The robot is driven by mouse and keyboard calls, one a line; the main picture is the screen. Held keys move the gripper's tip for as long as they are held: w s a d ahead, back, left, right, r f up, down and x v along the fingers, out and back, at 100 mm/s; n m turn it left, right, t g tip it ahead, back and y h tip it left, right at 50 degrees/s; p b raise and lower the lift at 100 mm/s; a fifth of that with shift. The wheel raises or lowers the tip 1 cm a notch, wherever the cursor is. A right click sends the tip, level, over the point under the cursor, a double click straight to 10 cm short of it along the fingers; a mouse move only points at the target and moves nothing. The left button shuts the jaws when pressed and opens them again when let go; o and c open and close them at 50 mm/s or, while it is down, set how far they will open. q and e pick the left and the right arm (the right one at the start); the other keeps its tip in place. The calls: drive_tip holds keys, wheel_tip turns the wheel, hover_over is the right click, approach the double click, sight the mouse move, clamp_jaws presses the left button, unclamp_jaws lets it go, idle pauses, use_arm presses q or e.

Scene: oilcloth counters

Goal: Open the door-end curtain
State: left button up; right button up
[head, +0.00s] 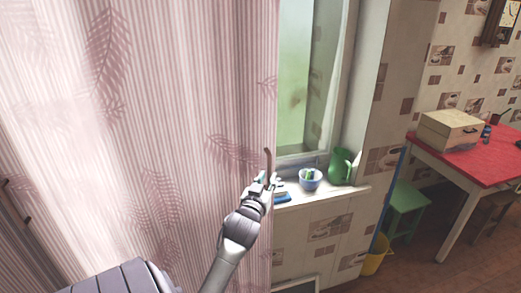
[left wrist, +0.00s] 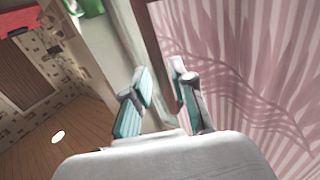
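The door-end curtain (head: 150,120), pink and white striped with fern prints, hangs closed across the left of the head view. It fills the right of the left wrist view (left wrist: 250,60). A brown curved handle (head: 268,160) stands at its right edge; in the left wrist view it appears as a brown strip (left wrist: 156,40). My left gripper (head: 262,186) is at this edge, just below the handle's visible top. Its fingers (left wrist: 163,85) are apart, with the strip running between or just beyond them; contact is unclear. My right gripper is not seen.
Right of the curtain is a window with a sill (head: 325,195) holding a blue-white bowl (head: 310,180) and a green jug (head: 342,166). Further right are a yellow bucket (head: 376,256), a green stool (head: 405,206) and a red-topped table (head: 480,168) with a box (head: 450,130).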

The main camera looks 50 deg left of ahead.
use_arm(q)
drive_tip(key=v, duration=0.9)
drive_tip(key=w+d+f+m+g+h+b, duration=0.1)
drive_tip(key=w+d+f+h, duration=0.15)
drive_tip(key=f, duration=0.75)
drive_tip(key=w+d+f+m+g+h+b, duration=0.1)
drive_tip(key=d+f+h, duration=0.15)
drive_tip(key=f, duration=0.85)
drive_tip(key=s+d+f+m+g+h, duration=0.1)
drive_tip(key=s+d+f, duration=0.1)
drive_tip(key=d+f, duration=0.35)
drive_tip(key=s+d+f+m+g+h+b, duration=0.1)
drive_tip(key=s+d+f+g, duration=0.1)
drive_tip(key=f, duration=0.7)
drive_tip(key=s+d+f+m+g+h, duration=0.1)
drive_tip(key=s+d+f, duration=0.15)
drive_tip(key=f, duration=0.55)
drive_tip(key=s+d+f+m+g+h+b, duration=0.15)
drive_tip(key=s+d+f+g, duration=0.4)
drive_tip(key=s+f, duration=0.7)
drive_tip(key=s+d+f+m+g, duration=0.1)
drive_tip(key=s+d+f, duration=0.1)
drive_tip(key=s+f, duration=0.3)
drive_tip(key=s+d+f+m+g, duration=0.1)
drive_tip(key=s+f, duration=0.4)
drive_tip(key=s, duration=0.8)
drive_tip(key=shift+s+d+m+b, duration=0.3)
drive_tip(key=shift+d+m+b, duration=0.05)
drive_tip(key=shift+d, duration=0.35)
